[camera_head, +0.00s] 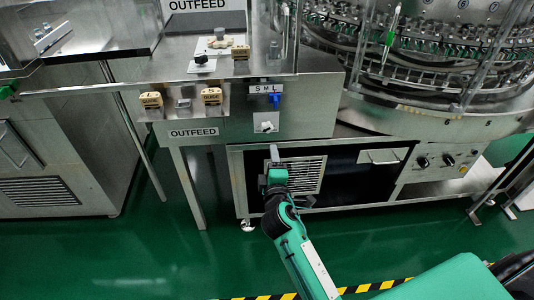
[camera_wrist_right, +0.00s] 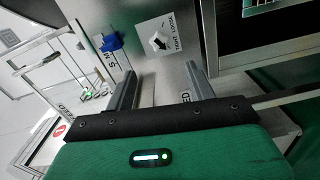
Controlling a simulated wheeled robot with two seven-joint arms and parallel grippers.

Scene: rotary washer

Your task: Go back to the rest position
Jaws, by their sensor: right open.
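My right gripper (camera_head: 275,156) is in front of the OUTFEED panel, just below the white plate with a knob (camera_head: 266,122). In the right wrist view the two grey fingers of the right gripper (camera_wrist_right: 161,87) stand wide apart with nothing between them. The knob, marked with "TIGHT" and "LOOSE", also shows beyond the fingertips in the wrist view (camera_wrist_right: 158,41), apart from them. A blue selector (camera_head: 275,98) under an S M L label sits above the knob; it also shows in the wrist view (camera_wrist_right: 110,42). My left gripper is not in view.
The rotary washer (camera_head: 430,70) stands at the upper right, a metal cabinet (camera_head: 60,150) at left. Green floor (camera_head: 150,255) is clear in front, with yellow-black tape (camera_head: 360,288).

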